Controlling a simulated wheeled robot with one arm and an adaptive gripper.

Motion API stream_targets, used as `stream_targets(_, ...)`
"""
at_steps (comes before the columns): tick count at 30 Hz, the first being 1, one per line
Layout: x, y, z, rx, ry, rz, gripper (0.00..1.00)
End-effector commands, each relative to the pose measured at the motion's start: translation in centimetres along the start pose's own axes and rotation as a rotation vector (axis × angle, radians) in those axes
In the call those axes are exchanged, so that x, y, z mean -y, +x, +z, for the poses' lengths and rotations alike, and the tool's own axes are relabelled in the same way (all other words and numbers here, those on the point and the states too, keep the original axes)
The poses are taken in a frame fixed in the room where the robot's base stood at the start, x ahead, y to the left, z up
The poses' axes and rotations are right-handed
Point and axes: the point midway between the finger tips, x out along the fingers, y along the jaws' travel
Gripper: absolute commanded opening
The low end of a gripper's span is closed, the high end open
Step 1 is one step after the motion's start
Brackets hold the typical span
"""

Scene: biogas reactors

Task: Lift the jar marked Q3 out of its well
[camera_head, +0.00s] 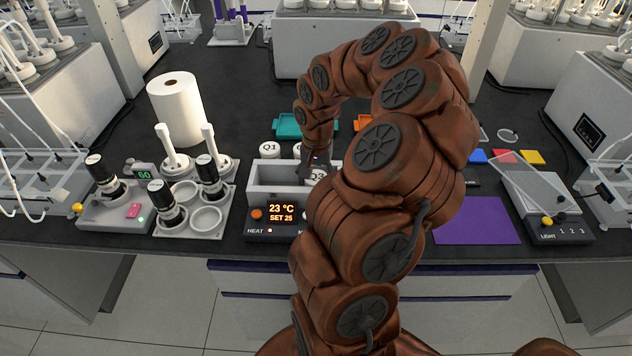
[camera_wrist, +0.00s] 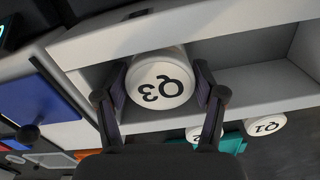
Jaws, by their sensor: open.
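The jar marked Q3 (camera_wrist: 160,82) has a white round lid with black lettering and sits in a well of the grey heater block (camera_head: 255,178). In the wrist view its lid lies between the two fingers of my gripper (camera_wrist: 160,98), one finger on each side. The fingers are open; whether either touches the jar I cannot tell. In the head view my gripper (camera_head: 316,168) is down at the block, and the Q3 lid (camera_head: 317,175) is partly hidden by it. The rest of the jar is hidden in the well.
A jar marked Q1 (camera_head: 269,150) stands behind the block, with another white lid (camera_wrist: 205,134) beside it. A teal tray (camera_head: 288,125) lies farther back. A rack with black-capped bottles (camera_head: 207,205) stands left; a purple mat (camera_head: 477,220) lies right.

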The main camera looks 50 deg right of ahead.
Motion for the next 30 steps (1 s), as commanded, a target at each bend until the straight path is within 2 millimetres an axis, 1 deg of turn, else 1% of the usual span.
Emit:
stream_targets(4,-0.02,0.45,0.04,0.001,0.001,-0.001,0.69)
stream_targets(10,-0.01,0.47,0.01,0.0,0.001,-0.001,0.68)
stream_targets(23,-0.01,0.47,0.01,0.0,0.001,0.0,0.23)
stream_targets(24,-0.01,0.46,0.01,0.0,0.001,-0.001,0.21)
stream_targets(30,-0.01,0.44,0.0,0.0,0.001,-0.001,0.21)
